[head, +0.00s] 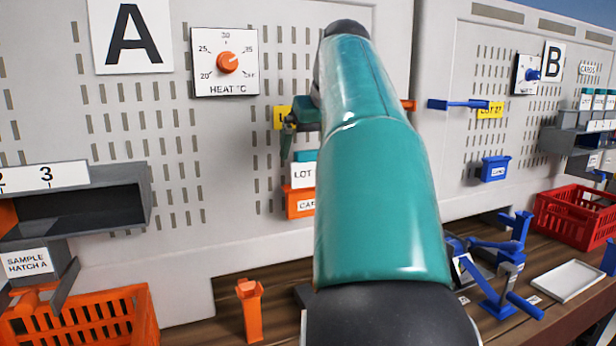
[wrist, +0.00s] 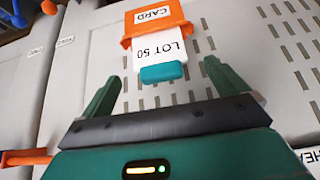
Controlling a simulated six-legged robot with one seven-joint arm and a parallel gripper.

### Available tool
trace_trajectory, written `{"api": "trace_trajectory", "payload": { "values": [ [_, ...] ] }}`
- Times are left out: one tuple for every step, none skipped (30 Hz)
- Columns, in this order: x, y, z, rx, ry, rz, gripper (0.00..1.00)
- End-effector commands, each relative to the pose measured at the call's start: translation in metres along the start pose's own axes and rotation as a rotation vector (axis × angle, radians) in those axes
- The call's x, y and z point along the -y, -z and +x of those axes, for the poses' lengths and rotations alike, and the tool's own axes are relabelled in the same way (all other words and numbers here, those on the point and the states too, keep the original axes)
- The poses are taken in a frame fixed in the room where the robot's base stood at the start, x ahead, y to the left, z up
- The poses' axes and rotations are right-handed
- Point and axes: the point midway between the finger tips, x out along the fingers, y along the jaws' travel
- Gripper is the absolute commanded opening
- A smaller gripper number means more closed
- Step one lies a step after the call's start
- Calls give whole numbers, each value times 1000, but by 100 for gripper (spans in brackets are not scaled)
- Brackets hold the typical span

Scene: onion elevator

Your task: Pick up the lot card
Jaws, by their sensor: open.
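The lot card (wrist: 162,55) is white with the print LOT 50 and a teal end. It sits partly inside an orange card holder (wrist: 157,22) on the grey panel. In the head view the card (head: 303,173) shows left of my arm, with its teal end up and the orange holder (head: 299,203) below it. My gripper (wrist: 162,80) is open and empty. Its two green fingers stand on either side of the card's teal end, apart from it. In the head view my arm hides part of the card, the holder and most of my gripper.
A heat dial (head: 226,62) is on panel A, upper left. An orange crate (head: 85,320) and a grey sample hatch (head: 80,205) are at the left. Blue fixtures (head: 490,265), a white tray (head: 568,281) and a red crate (head: 578,216) are at the right.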

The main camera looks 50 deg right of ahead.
Motion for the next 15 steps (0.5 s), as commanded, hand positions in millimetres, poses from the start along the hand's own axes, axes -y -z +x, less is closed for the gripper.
{"api": "trace_trajectory", "payload": {
  "values": [
    [0, 0, 5, 2, 0, 0, 98],
    [0, 0, 7, 2, 0, 0, 98],
    [0, 0, 10, 1, 0, 0, 98],
    [0, 0, 12, 0, 0, 0, 98],
    [-1, 0, 14, 0, 0, 0, 98],
    [-1, 0, 18, 1, 0, 1, 98],
    [-1, 0, 21, 2, 0, 1, 98],
    [-2, 0, 26, 2, 1, 1, 98],
    [-2, 0, 32, 2, 1, 1, 98],
    [-2, 0, 36, 2, 1, 1, 98],
    [-3, 0, 41, 2, 1, 0, 98],
    [-3, 0, 47, 2, 2, 0, 98],
    [-2, 1, 52, 1, 3, -1, 98],
    [-3, 1, 55, 1, 2, 0, 98],
    [-2, 1, 59, 1, 1, 0, 98]
  ]
}}
